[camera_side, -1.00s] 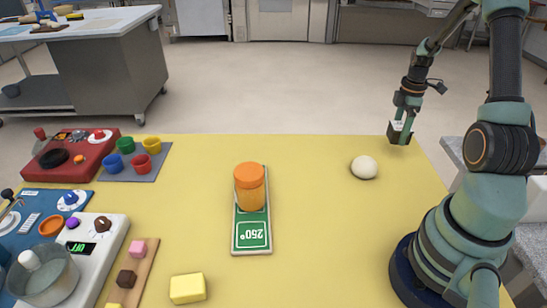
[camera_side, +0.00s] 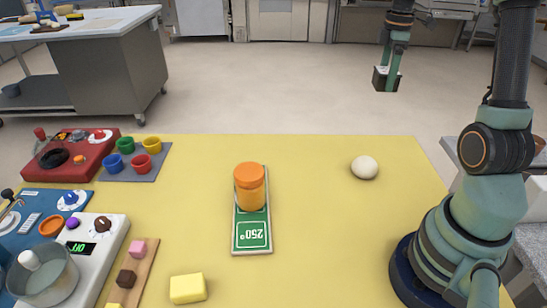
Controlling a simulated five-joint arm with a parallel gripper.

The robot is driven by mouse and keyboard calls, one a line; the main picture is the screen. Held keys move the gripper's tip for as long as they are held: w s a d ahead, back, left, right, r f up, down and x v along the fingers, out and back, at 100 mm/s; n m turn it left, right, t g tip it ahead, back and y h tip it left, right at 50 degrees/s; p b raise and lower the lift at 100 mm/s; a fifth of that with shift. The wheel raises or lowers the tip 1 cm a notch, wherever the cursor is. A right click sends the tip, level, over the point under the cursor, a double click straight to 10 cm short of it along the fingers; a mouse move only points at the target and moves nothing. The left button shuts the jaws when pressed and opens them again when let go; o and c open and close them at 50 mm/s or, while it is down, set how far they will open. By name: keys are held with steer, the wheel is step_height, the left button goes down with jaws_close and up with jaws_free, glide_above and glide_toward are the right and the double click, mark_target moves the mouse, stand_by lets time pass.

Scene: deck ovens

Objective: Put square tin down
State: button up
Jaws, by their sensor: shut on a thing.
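My gripper (camera_side: 390,68) is at the top right of the side view, above and beyond the far edge of the yellow table as seen here. It is shut on a small dark square tin (camera_side: 380,79) with a pale rim. The tin hangs in the air, clear of any surface. The green finger hides part of the tin, so I cannot see inside it.
A cream ball (camera_side: 364,167) lies on the yellow table (camera_side: 330,235). A yellow block (camera_side: 187,289) lies in front. The right-hand middle is mostly clear.

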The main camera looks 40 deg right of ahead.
glide_above(310, 154)
steer(key=shift+n, duration=0.3)
step_height(310, 154, down, 20)
steer(key=shift+d+r, duration=0.1)
steer(key=o, duration=1.5)
steer(key=shift+f, duration=0.2)
